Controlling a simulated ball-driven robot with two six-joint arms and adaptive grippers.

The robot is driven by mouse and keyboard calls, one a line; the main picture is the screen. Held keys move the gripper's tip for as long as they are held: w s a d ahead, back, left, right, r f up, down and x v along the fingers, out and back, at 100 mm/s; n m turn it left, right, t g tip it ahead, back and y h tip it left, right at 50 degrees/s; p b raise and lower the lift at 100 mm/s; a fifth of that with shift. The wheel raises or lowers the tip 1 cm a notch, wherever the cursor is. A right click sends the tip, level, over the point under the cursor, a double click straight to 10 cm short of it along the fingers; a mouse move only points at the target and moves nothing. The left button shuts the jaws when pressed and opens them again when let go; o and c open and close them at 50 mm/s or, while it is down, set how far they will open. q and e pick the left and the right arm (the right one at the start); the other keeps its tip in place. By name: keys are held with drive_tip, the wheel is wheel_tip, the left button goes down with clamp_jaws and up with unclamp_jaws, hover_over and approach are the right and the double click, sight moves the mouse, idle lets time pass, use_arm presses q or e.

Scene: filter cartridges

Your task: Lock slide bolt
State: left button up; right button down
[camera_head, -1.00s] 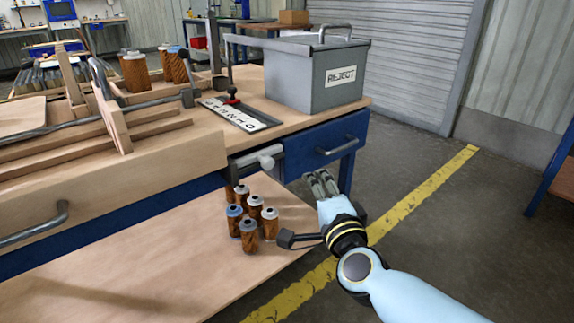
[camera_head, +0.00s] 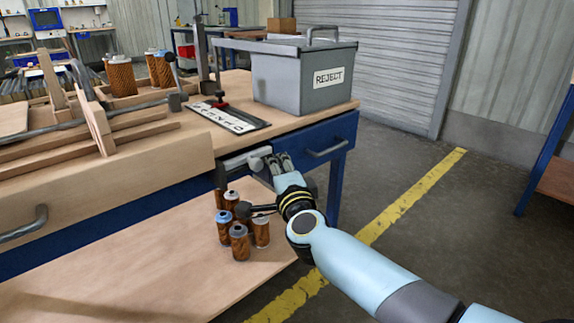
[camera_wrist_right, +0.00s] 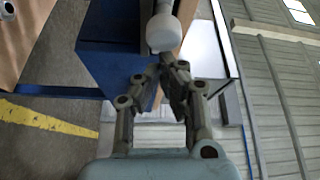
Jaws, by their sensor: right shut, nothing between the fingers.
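The slide bolt (camera_head: 240,161) is a grey bar on the bench front, left of the blue drawer. Its pale rounded knob (camera_head: 261,152) points to the right. In the right wrist view the white knob (camera_wrist_right: 162,32) shows just beyond my fingertips. My right gripper (camera_head: 280,160) is shut and empty, close to the right of the knob; it also shows in the wrist view (camera_wrist_right: 170,66). I cannot tell whether the fingers touch the knob. My left gripper is out of view.
The blue drawer (camera_head: 290,148) with a grey handle (camera_head: 325,149) is behind and right of my gripper. Several brown cartridges (camera_head: 239,242) stand on the lower shelf (camera_head: 130,270) below. The grey REJECT box (camera_head: 280,80) is on the bench top. Open floor lies to the right.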

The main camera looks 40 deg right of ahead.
sight(257, 166)
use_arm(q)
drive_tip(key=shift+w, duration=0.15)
use_arm(e)
drive_tip(key=shift+a, duration=0.1)
drive_tip(key=a, duration=0.4)
drive_tip(key=shift+s+a, duration=0.2)
drive_tip(key=shift+a, duration=0.2)
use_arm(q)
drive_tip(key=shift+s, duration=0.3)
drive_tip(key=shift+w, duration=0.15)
